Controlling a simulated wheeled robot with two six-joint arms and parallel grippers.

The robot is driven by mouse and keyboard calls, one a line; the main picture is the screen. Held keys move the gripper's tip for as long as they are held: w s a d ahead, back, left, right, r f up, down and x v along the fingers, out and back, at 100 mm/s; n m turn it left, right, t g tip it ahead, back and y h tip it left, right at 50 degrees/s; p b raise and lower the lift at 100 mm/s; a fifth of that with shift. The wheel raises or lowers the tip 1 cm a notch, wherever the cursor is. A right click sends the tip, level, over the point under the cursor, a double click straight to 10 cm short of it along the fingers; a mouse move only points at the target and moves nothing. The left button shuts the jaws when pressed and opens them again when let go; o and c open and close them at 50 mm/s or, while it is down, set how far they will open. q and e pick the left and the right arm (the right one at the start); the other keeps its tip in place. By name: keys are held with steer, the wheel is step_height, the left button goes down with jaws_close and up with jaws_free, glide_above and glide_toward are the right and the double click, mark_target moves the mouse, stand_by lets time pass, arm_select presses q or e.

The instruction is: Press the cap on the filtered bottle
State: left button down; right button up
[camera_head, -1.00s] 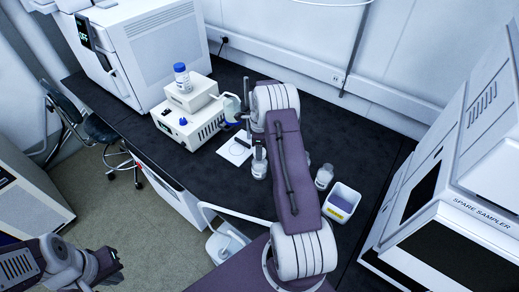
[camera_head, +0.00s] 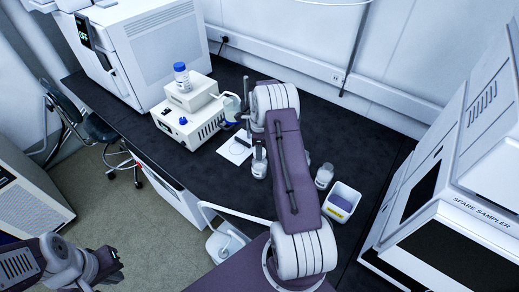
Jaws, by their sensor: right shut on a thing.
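My right arm reaches up the middle of the bench. Its gripper (camera_head: 245,119) is mostly hidden behind the wrist; the thing in its jaws cannot be made out. A blue piece (camera_head: 228,124) and a pale rounded piece (camera_head: 231,104) show just left of it. A clear bottle with a grey top (camera_head: 259,164) stands upright left of my forearm. Another clear bottle (camera_head: 324,176) stands to its right. I cannot tell which is the filtered one. My left gripper (camera_head: 118,268) is low at the left, away from the bench; its jaw opening is unclear.
A blue-capped bottle (camera_head: 181,76) stands on a white box instrument (camera_head: 188,124). A white sheet (camera_head: 236,147) lies on the dark bench. A white bin (camera_head: 344,194) stands at the right. A large spare sampler (camera_head: 470,215) bounds the right side. The back right bench is clear.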

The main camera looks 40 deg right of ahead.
steer(key=o, duration=1.4)
steer(key=o, duration=0.5)
steer(key=shift+c, duration=0.2)
steer(key=shift+r+p, duration=2.75)
steer(key=shift+r, duration=0.75)
jaws_close()
steer(key=shift+f, duration=0.25)
